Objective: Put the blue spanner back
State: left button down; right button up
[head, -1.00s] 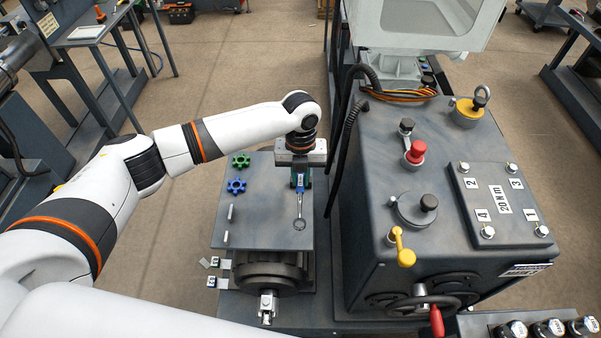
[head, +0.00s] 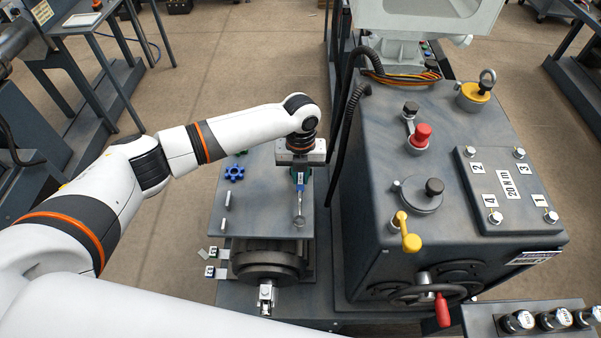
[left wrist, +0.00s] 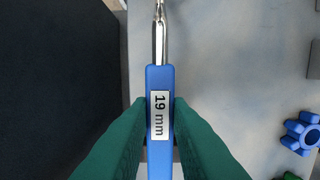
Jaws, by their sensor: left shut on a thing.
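The blue spanner (head: 300,187) has a blue handle and a bare metal shaft and head. In the head view its metal end points toward the front over the grey plate. In the left wrist view the blue handle (left wrist: 160,85) carries a "19 mm" label. My left gripper (left wrist: 160,118) is shut on the handle, one green finger on each side. In the head view the gripper (head: 300,172) is over the plate's right side, partly hidden by my wrist. Whether the spanner touches the plate, I cannot tell. My right gripper is not in view.
The grey plate (head: 260,215) bears a blue star-shaped part (head: 234,173), a partly hidden green one (head: 241,153) and two upright pins (head: 227,198). A large grey machine housing (head: 370,220) stands close on the right, with dark hoses (head: 345,125) beside my gripper.

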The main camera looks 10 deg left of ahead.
pick_arm(q)
jog(key=shift+f+b, duration=0.6)
jog(key=shift+f, duration=0.45)
jog(key=c, duration=1.3)
grip_release()
jog(key=shift+o, duration=0.2)
jog(key=shift+r, duration=0.1)
notch_tip(320, 180, up, 12)
jog(key=w+b, duration=0.1)
jog(key=shift+b, duration=0.35)
jog(key=shift+a, duration=0.1)
